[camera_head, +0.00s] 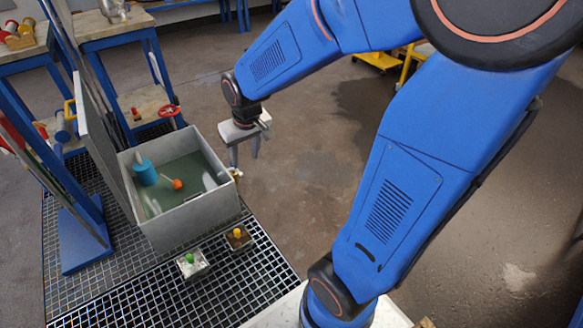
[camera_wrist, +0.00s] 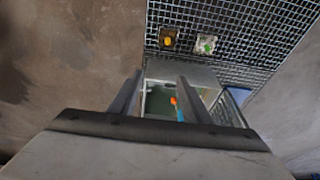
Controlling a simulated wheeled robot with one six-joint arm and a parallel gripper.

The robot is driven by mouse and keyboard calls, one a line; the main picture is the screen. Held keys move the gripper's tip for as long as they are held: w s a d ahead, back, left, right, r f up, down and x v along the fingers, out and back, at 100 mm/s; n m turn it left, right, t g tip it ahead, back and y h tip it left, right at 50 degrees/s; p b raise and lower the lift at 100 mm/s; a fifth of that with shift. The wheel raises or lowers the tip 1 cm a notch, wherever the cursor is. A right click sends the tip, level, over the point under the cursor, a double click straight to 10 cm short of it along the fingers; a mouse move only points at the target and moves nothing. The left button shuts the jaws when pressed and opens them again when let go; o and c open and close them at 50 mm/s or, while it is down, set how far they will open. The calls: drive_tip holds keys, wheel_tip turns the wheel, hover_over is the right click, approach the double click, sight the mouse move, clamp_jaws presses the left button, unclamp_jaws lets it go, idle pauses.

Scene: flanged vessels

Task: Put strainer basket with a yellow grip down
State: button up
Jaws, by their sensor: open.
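The strainer basket with a yellow grip (camera_head: 240,242) is a small square box, brown on top, standing on the metal grating in front of the grey tank. It also shows near the top of the wrist view (camera_wrist: 168,44). My gripper (camera_head: 244,158) is open and empty, in the air by the tank's right side. Its two fingers (camera_wrist: 159,88) stand wide apart in the wrist view, with the tank seen between and beyond them. The basket is well clear of the fingers.
A similar basket with a green grip (camera_head: 191,264) stands left of the yellow one on the grating (camera_head: 150,290). The open tank (camera_head: 190,222) holds greenish liquid, a blue cylinder (camera_head: 145,173) and an orange ball on a rod (camera_head: 177,184). Blue-framed benches stand behind.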

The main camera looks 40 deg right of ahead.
drive_tip(key=s+d+r+t, duration=0.1)
drive_tip(key=s+r, duration=0.4)
drive_tip(key=s, duration=0.5)
drive_tip(key=s+d+r+t, duration=0.1)
drive_tip(key=s+r, duration=0.4)
drive_tip(key=s, duration=0.5)
drive_tip(key=shift+s, duration=0.35)
drive_tip(key=shift+w, duration=0.1)
